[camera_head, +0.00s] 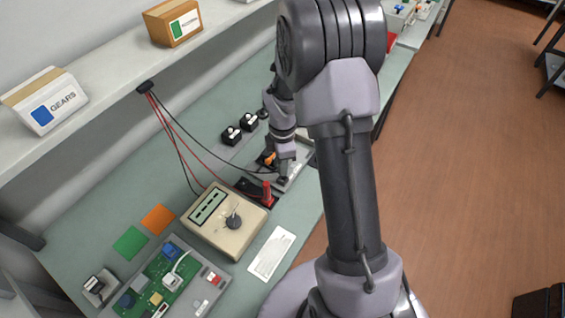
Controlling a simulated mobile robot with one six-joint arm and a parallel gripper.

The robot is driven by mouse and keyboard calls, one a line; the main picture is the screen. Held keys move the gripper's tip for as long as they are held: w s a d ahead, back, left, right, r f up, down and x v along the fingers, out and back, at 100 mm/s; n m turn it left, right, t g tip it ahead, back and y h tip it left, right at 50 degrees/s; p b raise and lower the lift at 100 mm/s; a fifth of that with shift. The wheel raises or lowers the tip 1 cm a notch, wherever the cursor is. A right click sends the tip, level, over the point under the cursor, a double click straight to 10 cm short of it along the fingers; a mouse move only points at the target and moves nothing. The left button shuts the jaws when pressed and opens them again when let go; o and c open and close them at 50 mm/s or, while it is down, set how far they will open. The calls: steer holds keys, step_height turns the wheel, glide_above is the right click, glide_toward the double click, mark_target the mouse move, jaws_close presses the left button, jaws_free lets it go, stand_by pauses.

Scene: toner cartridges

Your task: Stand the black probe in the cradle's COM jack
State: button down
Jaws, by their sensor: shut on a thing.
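My gripper (284,177) is at the middle of the bench, pointing down and shut on the black probe (284,181), of which only a small dark part shows between the fingers. A black lead runs to it from the shelf. The dark cradle (243,186) lies just left of my gripper. A red probe (267,194) stands upright at the cradle's right part. The COM jack cannot be made out. I cannot tell how far the black probe's tip is from the cradle.
A beige meter (212,225) with a dial sits in front of the cradle. A grey tray (299,166) lies behind my gripper. Red and black leads hang from a shelf clip (145,87). A white card (271,253) lies at front.

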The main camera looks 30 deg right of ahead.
steer(key=shift+f+b, duration=0.9)
steer(key=shift+f, duration=0.7)
steer(key=shift+f, duration=0.15)
steer(key=c, duration=1.2)
jaws_free()
step_height(320, 180, up, 18)
steer(key=p, duration=0.5)
steer(key=shift+f+p, duration=0.25)
steer(key=shift+p, duration=0.1)
